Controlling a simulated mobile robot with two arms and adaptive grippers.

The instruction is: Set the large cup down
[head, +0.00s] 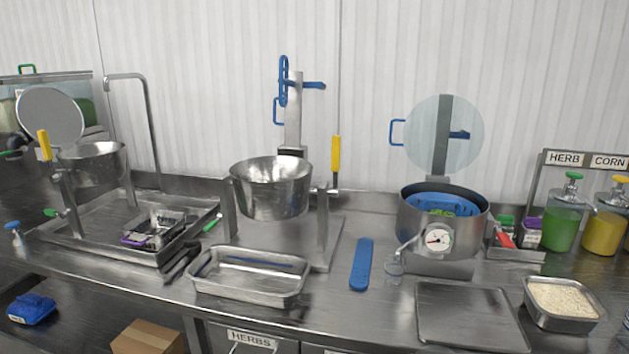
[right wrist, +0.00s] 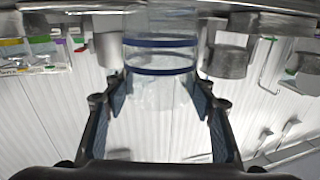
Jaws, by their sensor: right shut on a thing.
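The large cup (right wrist: 160,58) is clear with two dark blue bands and shows in the right wrist view. My right gripper (right wrist: 158,92) has a finger on each side of the cup and is shut on it. The cup's far end reaches toward the steel surfaces along the top edge of that view; I cannot tell whether it touches anything. Neither the large cup nor my right gripper can be made out in the head view. My left gripper is not in view.
Sauce bottles (head: 562,228) stand at the right.

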